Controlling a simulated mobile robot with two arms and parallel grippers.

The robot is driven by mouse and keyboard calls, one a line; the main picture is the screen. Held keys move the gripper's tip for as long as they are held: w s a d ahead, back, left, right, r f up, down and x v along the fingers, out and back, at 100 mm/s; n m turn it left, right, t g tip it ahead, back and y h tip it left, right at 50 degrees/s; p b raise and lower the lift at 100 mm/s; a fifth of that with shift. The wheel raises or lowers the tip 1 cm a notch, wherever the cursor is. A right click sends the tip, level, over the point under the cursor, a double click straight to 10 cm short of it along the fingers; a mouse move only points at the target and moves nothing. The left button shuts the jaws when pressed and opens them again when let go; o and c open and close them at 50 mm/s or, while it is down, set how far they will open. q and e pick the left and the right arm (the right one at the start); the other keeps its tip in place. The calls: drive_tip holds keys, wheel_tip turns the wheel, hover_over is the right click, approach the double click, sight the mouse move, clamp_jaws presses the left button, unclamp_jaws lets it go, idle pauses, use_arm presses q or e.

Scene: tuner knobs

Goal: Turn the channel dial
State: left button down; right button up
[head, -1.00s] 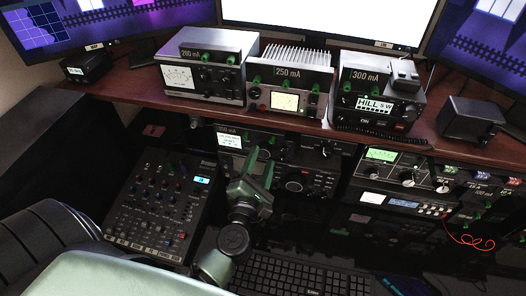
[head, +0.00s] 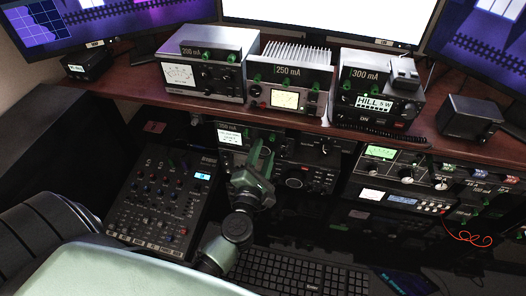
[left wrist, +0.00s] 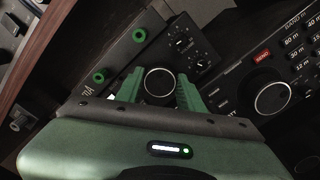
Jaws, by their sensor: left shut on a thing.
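A black round dial (left wrist: 158,82) with a pale rim sits on the dark face of a radio unit (left wrist: 112,62) in the left wrist view. My left gripper (left wrist: 157,90) has its green fingers on both sides of this dial, closed on it. In the head view my left gripper (head: 262,157) reaches the 350 mA unit (head: 231,138) on the lower shelf, and its fingers hide the dial there. My right gripper is not in view.
Green knobs (left wrist: 99,76) stick out to the left. A mixer (head: 165,195) and keyboard (head: 290,275) lie below; the shelf edge (head: 330,131) overhangs.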

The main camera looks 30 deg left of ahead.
use_arm(q)
drive_tip(key=m+p, duration=0.3)
drive_tip(key=shift+r+m, duration=0.2)
drive_tip(key=shift+m, duration=0.1)
drive_tip(key=shift+f+m+p, duration=0.2)
drive_tip(key=shift+m+p, duration=0.85)
drive_tip(key=shift+m, duration=0.65)
drive_tip(key=c, duration=1.2)
unclamp_jaws()
drive_tip(key=shift+o, duration=0.2)
drive_tip(key=shift+s, duration=0.1)
drive_tip(key=b+v, duration=0.2)
drive_tip(key=v, duration=0.5)
drive_tip(key=shift+s, duration=0.25)
drive_tip(key=shift+d, duration=0.1)
